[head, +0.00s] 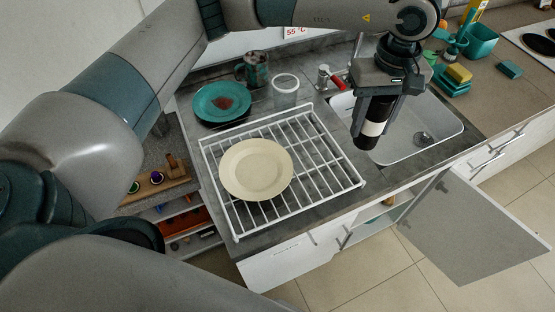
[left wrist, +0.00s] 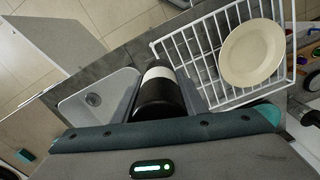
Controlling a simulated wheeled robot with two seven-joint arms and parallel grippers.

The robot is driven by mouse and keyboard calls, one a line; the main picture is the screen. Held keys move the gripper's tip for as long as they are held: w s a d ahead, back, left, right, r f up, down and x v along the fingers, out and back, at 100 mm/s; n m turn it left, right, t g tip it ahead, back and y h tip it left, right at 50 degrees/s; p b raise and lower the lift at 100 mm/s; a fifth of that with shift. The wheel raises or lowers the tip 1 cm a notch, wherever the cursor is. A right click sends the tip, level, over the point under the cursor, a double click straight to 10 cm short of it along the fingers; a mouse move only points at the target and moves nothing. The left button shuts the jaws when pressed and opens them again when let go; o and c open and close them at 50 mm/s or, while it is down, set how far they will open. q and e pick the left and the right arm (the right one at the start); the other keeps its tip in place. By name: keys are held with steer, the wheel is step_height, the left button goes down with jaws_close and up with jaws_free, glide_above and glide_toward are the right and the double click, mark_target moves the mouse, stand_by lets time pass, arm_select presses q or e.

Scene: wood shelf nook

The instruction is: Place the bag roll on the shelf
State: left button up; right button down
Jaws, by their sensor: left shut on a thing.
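The bag roll (head: 374,120) is a black cylinder with a white band. My left gripper (head: 377,118) is shut on it and holds it upright above the sink's left edge. In the left wrist view the roll (left wrist: 158,92) shows in the middle, partly hidden by the gripper body. Low shelves (head: 203,236) with small orange, red and dark items show left of the counter, partly hidden by my arm. An open cabinet (head: 384,217) under the sink shows only part of its inside. My right gripper is out of view.
A white wire rack (head: 327,164) with a cream plate (head: 256,169) stands on the counter. The sink (head: 435,130) lies right of it. An open cabinet door (head: 470,229) juts over the floor.

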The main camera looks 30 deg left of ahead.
arm_select(q)
steer(key=shift+s+a+f, duration=0.1)
steer(key=shift+a, duration=0.25)
steer(key=s+a+f+p, duration=0.4)
steer(key=a+f+p, duration=0.2)
steer(key=a, duration=0.4)
steer(key=shift+a+f, duration=0.2)
steer(key=shift+f, duration=0.2)
